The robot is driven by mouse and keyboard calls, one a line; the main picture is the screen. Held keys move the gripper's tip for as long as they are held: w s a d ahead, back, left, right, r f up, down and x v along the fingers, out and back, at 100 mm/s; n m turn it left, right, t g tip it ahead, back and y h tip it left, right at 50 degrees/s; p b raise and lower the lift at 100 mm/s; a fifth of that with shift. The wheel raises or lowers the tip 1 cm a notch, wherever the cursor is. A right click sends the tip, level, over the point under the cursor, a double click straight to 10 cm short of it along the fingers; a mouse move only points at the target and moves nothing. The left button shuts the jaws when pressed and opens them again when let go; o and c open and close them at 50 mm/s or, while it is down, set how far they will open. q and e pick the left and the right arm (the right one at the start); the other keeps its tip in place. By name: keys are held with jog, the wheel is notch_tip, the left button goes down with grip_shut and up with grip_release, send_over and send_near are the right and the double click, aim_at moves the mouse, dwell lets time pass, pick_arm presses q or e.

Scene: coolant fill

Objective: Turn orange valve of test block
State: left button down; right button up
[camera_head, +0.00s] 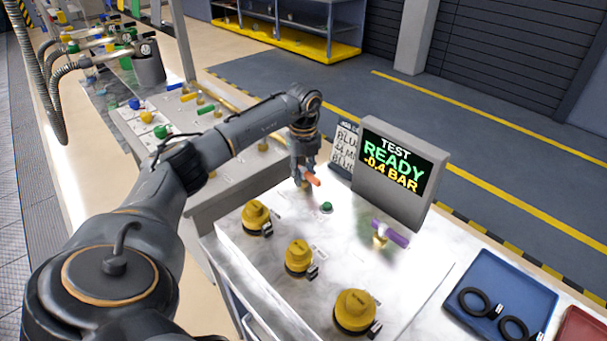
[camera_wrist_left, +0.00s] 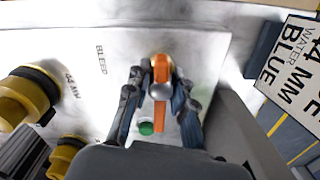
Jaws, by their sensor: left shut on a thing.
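The orange valve (camera_head: 312,179) is on the white top of the test block (camera_head: 262,272), in front of the grey display (camera_head: 392,171). My left gripper (camera_head: 304,172) reaches down over it from above. In the left wrist view its fingers (camera_wrist_left: 160,100) stand on both sides of the orange handle (camera_wrist_left: 161,118), shut on it. The handle runs lengthwise between the fingers, with a round metal boss at its middle. The display reads "TEST READY -0.4 BAR". A green button (camera_head: 327,207) sits beside the valve. My right gripper is out of view.
A purple-handled valve (camera_head: 390,234) and yellow-and-black caps (camera_head: 299,256) stand on the same top. A sign (camera_head: 344,148) stands close behind my gripper, left of the display. A blue tray (camera_head: 503,292) with black rings lies at the right. Another bench with coloured valves is left.

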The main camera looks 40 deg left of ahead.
pick_arm(q)
jog(key=m, duration=0.8)
jog(key=shift+m, duration=0.3)
jog(key=m, duration=0.4)
jog(key=shift+a, duration=0.1)
jog(key=m, duration=0.4)
jog(key=shift+m, duration=0.3)
jog(key=c, duration=1.1)
grip_release()
jog(key=shift+c, duration=0.2)
